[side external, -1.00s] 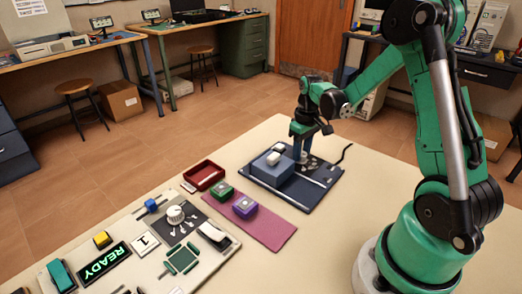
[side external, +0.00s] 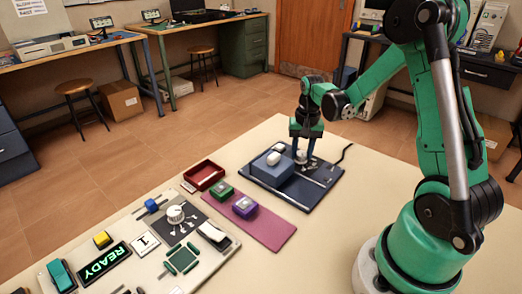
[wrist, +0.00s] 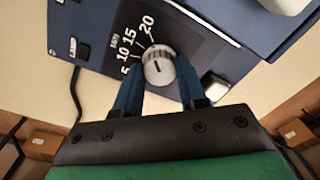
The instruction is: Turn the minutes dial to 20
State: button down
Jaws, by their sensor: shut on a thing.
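The minutes dial is a light grey knob (wrist: 159,68) on the dark face of the blue timer unit (side external: 262,172). In the wrist view the printed numbers 5, 10, 15 and 20 (wrist: 147,25) fan around its upper left side. A short dark mark shows on the knob's top, but I cannot tell which number it points at. My gripper (wrist: 160,82) points down, its two blue fingers on either side of the knob, shut on it. In the side view my gripper (side external: 303,158) is over the unit's right part and the fingers partly hide the dial.
In the wrist view a white-topped button (wrist: 215,86) is close to the right finger, and a small dark switch (wrist: 80,49) is at left. A red tray (side external: 204,175), a purple mat (side external: 262,229) and a READY panel (side external: 104,263) lie nearer the side camera.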

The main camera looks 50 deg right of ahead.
aim_at(303, 153)
jog(key=shift+m, duration=0.3)
jog(key=shift+c, duration=2.4)
grip_release()
jog(key=shift+s+r, duration=0.1)
jog(key=shift+r, duration=2.7)
jog(key=s+a+r+n+t, duration=0.1)
jog(key=a+r+n+t, duration=0.2)
jog(key=a+n, duration=0.2)
jog(key=s+a+r+n+t, duration=0.2)
jog(key=a+n, duration=0.4)
jog(key=a, duration=0.5)
jog(key=shift+s+a+r+t, duration=0.2)
jog(key=shift+a+r+t, duration=0.2)
jog(key=shift+r+t, duration=0.45)
